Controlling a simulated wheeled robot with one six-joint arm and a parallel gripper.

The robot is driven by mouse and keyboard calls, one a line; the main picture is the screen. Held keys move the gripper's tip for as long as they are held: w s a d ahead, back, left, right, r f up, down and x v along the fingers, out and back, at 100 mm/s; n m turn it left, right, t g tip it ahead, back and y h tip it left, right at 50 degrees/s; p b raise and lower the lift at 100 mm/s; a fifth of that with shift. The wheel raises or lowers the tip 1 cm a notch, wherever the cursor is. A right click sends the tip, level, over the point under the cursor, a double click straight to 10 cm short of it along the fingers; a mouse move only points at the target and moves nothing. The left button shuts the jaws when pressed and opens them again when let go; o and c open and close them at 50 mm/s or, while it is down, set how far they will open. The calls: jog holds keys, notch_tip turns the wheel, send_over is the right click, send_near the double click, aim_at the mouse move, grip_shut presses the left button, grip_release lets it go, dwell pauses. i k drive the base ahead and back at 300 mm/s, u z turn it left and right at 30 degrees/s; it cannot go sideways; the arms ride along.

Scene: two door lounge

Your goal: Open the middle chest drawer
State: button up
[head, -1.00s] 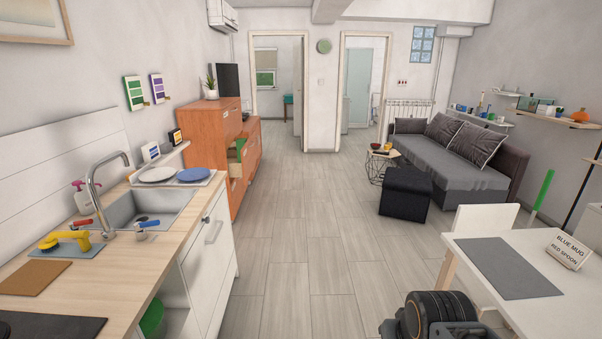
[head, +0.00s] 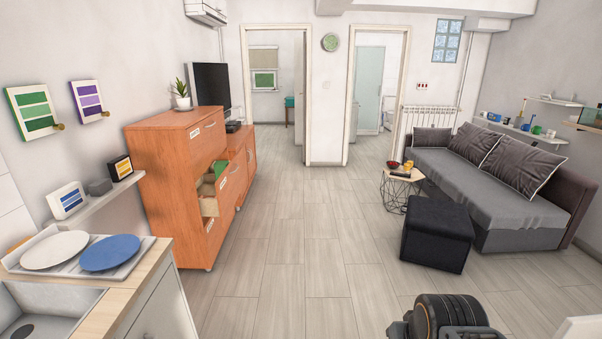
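The orange wooden chest (head: 165,185) stands against the left wall, past the counter, seen from its side and at a steep angle to its front. One drawer (head: 232,185) below the top front is pulled out, with its pale side and brown and green contents showing. It looks like the middle one, though the angle makes this hard to confirm. The top drawer front (head: 208,140) and the lowest front look shut. A dark rounded part of my arm shows at the bottom right, well away from the chest. My gripper's fingers are not in view.
The counter (head: 125,300) with plates on a tray is at near left. A wide strip of floor (head: 305,240) is clear ahead. A black ottoman (head: 437,233), wire side table (head: 401,190) and grey sofa (head: 480,190) stand to the right. A white table corner (head: 585,330) is at bottom right.

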aim_at(227, 188)
jog(key=u, duration=0.2)
jog(key=i, duration=2.25)
jog(key=u, duration=0.75)
jog(key=i, duration=2.6)
jog(key=u, duration=0.4)
